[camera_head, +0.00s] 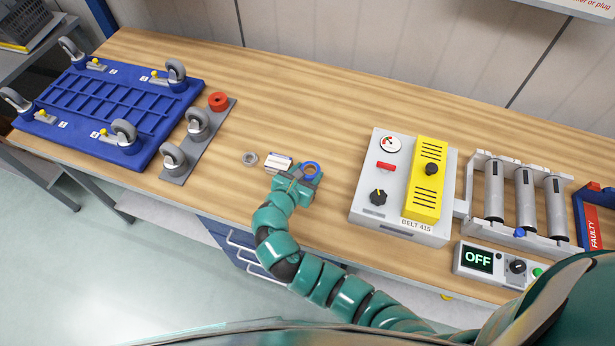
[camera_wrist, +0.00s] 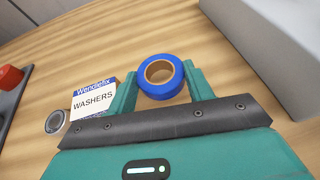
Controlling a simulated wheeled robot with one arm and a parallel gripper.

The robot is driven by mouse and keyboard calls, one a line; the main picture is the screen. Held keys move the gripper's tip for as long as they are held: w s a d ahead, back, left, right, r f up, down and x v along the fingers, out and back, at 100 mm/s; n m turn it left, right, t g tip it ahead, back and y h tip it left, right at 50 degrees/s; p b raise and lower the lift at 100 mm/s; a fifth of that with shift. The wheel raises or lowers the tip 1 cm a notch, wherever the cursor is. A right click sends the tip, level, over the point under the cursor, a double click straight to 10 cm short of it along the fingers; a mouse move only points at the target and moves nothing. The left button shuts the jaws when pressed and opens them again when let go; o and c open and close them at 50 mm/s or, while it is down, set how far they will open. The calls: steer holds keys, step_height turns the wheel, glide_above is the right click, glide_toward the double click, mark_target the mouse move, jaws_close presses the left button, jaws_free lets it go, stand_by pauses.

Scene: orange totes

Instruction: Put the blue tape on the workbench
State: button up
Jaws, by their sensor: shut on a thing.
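The blue tape (camera_wrist: 174,88) is a small roll with a tan core, seen between my gripper's two green fingers in the wrist view. It also shows in the head view as a blue ring (camera_head: 311,169) at the tip of my arm. My gripper (camera_wrist: 163,83) is shut on the tape. In the head view, my gripper (camera_head: 304,174) is over the middle of the wooden workbench (camera_head: 300,100), near its front edge. I cannot tell whether the tape touches the bench top.
A washers box (camera_wrist: 94,98) and a grey ring (camera_wrist: 57,122) lie just left of my gripper. A grey machine box (camera_head: 378,205) marked BELT 415 stands to the right. Bench behind is clear.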

mark_target(307, 179)
steer(key=shift+w+d+f, duration=0.1)
steer(key=shift+w+f, duration=0.1)
steer(key=shift+w+f+p, duration=0.1)
steer(key=shift+f+p, duration=0.3)
steer(key=shift+f, duration=1.3)
steer(key=shift+f, duration=0.1)
steer(key=o, duration=1)
steer(key=shift+c, duration=0.2)
steer(key=shift+s+a+r+b, duration=0.3)
steer(key=shift+s+b, duration=0.05)
steer(key=shift+s, duration=0.15)
steer(key=b+v, duration=0.2)
steer(key=v, duration=0.9)
steer(key=shift+b, duration=0.4)
